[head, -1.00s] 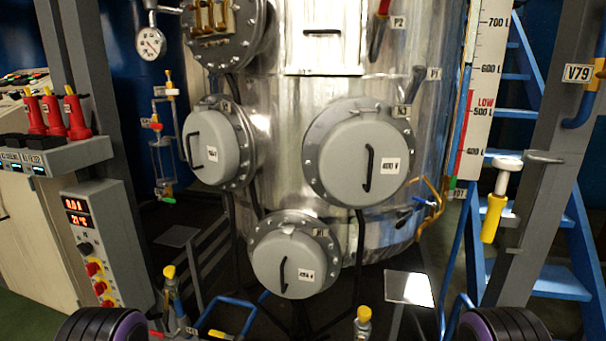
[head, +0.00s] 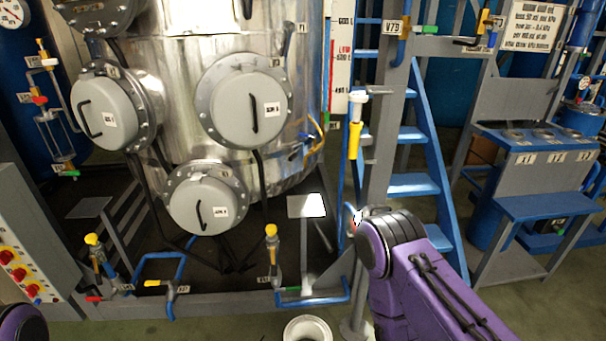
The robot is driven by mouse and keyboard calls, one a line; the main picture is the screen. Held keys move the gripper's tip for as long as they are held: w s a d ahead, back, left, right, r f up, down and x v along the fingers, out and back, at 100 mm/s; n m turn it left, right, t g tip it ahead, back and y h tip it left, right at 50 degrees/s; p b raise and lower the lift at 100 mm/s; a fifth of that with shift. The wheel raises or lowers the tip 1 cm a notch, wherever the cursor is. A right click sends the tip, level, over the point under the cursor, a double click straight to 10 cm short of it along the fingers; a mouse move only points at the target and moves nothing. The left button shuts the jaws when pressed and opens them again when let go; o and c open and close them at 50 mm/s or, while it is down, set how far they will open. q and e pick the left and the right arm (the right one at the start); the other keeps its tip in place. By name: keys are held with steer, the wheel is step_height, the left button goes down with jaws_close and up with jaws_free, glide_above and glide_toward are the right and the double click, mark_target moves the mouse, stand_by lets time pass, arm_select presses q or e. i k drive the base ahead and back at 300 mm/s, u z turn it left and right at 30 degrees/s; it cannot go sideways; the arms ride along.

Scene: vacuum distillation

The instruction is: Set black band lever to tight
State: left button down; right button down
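No lever with a clearly visible black band can be made out. A yellow handle (head: 354,140) hangs below a white cap by the grey post. My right arm's purple link and black joint show at lower right, in front of the stairs' foot. Its gripper is not visible. Only a rounded joint of my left arm shows at the bottom left corner; its gripper is not visible.
The steel tank (head: 180,65) with round grey hatches stands behind low blue pipes (head: 312,298). Blue stairs (head: 415,185) and a grey post rise right of it. A blue bench (head: 555,205) stands further right. A control box (head: 35,250) is at left. Green floor is open at lower right.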

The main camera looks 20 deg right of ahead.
mark_target(294, 155)
steer(key=z, duration=0.1)
steer(key=i, duration=1.2)
steer(key=u, duration=0.55)
